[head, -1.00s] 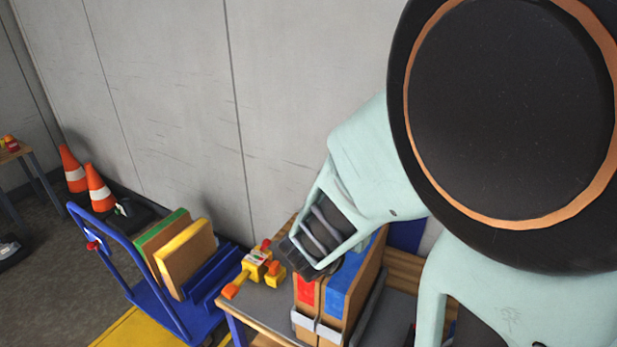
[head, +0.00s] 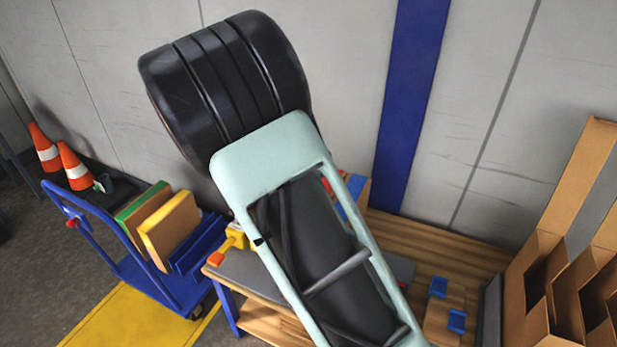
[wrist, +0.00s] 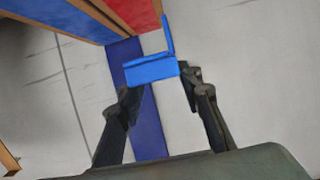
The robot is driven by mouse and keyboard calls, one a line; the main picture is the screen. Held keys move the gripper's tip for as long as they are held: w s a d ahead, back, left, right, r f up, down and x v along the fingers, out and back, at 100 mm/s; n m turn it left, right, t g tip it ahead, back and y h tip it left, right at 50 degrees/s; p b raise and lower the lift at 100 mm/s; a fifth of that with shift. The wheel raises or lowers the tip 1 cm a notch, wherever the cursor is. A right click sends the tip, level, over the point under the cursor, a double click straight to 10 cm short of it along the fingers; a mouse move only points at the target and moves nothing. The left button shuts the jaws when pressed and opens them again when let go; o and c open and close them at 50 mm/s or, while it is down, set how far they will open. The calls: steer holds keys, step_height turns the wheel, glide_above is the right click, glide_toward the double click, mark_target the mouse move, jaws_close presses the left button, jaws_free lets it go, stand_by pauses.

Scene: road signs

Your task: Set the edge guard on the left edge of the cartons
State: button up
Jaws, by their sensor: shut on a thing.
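In the wrist view my gripper (wrist: 160,82) is shut on a blue L-shaped edge guard (wrist: 150,69), which sits between the two dark fingertips. One flange of the guard points up in the picture, close to the edge of a carton's red band (wrist: 138,14). I cannot tell whether they touch. The cartons (wrist: 98,12), brown with blue and red bands, fill the top left of that view. In the head view my own arm covers most of the cartons; only a bit of blue band (head: 347,200) shows beside it. My gripper and the held guard are hidden there.
In the head view, a brown block (head: 441,318) with blue pieces stands right of my arm. Open cardboard dividers (head: 560,270) rise at far right. A blue trolley (head: 130,270) with boards and two cones (head: 75,165) are at left. The wall is close behind.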

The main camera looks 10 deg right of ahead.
steer(key=shift+w+a+f, duration=0.2)
steer(key=shift+w+f, duration=0.3)
steer(key=shift+f, duration=1.65)
steer(key=shift+f, duration=0.1)
steer(key=shift+f+b, duration=0.4)
steer(key=shift+f, duration=0.15)
steer(key=o, duration=1.2)
steer(key=shift+c, duration=0.2)
steer(key=shift+r, duration=0.1)
